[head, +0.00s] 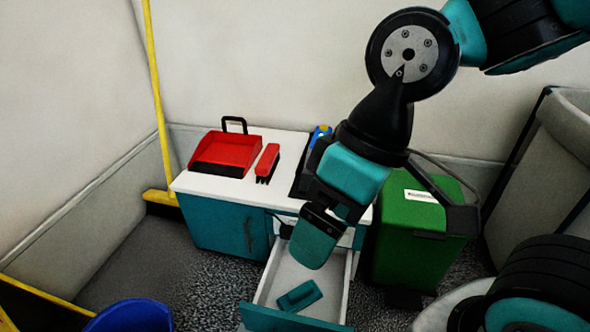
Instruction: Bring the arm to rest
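My arm reaches down from the top right over the cabinet. My gripper (388,232) hangs over the cabinet's right part and the green bin, with its fingers spread wide and nothing seen between them. Its left finger is in front of the open drawer's back end, and its right finger is in front of the bin. The drawer (346,292) is pulled out, and a small teal block-like item (299,296) lies in it. The gripper partly hides the drawer's back and the cabinet's right side.
A white-topped teal cabinet (225,228) carries a red dustpan (226,150) and a red brush (267,160). A blue and yellow item (320,133) shows beside my wrist. The green bin (402,255) stands right of it, a yellow broom (158,90) left, a blue bucket (130,316) front left.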

